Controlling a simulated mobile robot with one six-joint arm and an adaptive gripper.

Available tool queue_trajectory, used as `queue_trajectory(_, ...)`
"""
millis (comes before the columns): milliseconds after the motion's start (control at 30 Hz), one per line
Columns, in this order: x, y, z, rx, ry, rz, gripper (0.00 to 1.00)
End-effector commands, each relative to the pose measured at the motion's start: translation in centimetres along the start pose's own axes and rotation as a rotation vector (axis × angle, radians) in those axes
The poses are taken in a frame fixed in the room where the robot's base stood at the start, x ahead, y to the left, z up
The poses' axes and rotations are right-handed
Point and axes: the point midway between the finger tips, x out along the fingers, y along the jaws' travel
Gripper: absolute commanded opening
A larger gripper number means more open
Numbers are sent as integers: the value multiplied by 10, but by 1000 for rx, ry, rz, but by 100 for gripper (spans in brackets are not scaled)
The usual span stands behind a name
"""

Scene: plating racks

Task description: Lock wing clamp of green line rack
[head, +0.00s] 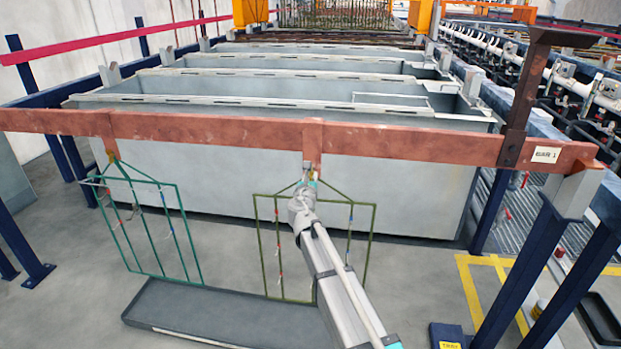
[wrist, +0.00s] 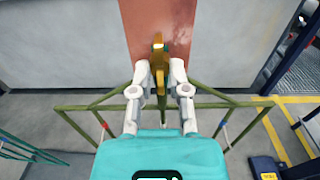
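A teal-green wire rack (head: 150,230) hangs from the copper bar (head: 400,140) at the left of the head view. An olive-green wire rack (head: 262,240) hangs from the same bar nearer the middle. My gripper (head: 304,180) is at the top of the olive rack, below the bar. In the wrist view, a brass wing clamp (wrist: 159,62) stands upright against the copper piece (wrist: 135,25). My gripper (wrist: 159,75) has its two white fingers apart, one on either side of the clamp. Whether they touch it is hard to tell. The teal rack's clamp is too small to make out.
A dark shallow tray (head: 215,310) lies on the floor under the racks. Large grey tanks (head: 260,170) stand behind the bar. A blue post (head: 535,255) supports the bar at the right.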

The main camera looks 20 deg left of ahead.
Motion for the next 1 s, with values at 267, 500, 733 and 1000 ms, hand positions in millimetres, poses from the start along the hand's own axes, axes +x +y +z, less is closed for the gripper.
queue_trajectory(267, 0, 0, 0, 1, 0, 0, 44)
queue_trajectory(500, -2, 0, 0, 1, 0, 0, 44)
queue_trajectory(733, -19, -1, 0, 2, 0, 1, 44)
queue_trajectory(1000, -60, -1, 0, 1, 0, 1, 44)
